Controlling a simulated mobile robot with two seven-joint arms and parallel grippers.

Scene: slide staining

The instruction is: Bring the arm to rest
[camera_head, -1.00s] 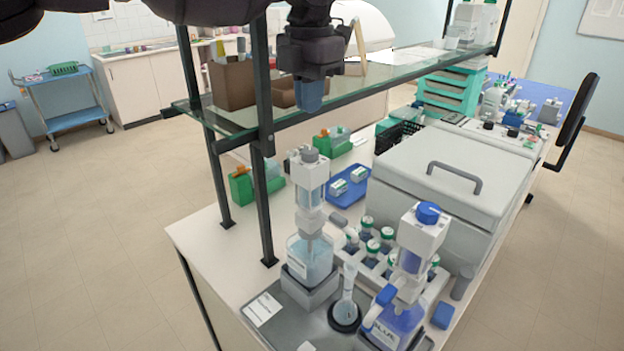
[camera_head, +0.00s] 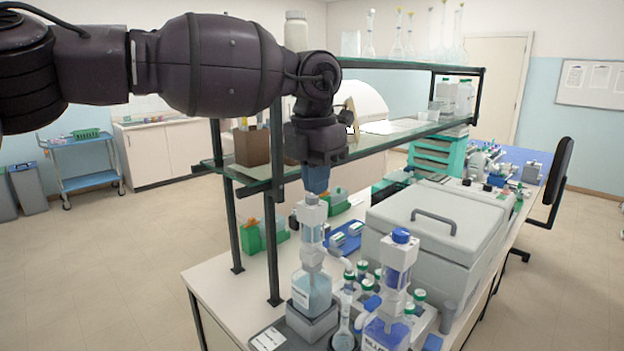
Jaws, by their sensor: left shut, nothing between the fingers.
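My left arm (camera_head: 215,65) comes in from the left and bends down at the wrist. Its gripper (camera_head: 316,180) points down, shut and empty, in front of the glass shelf and just above the clear-topped dispenser bottle (camera_head: 312,215). In this view the blue fingertips overlap the area just above that bottle's cap; whether they touch it I cannot tell. My right gripper does not show.
A blue-capped dispenser bottle (camera_head: 392,280) and several green-capped vials (camera_head: 418,298) stand close by. A grey lidded box (camera_head: 445,230) is to the right. The glass shelf (camera_head: 385,140) and its dark post (camera_head: 275,240) stand beside the gripper. Flasks line the upper shelf.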

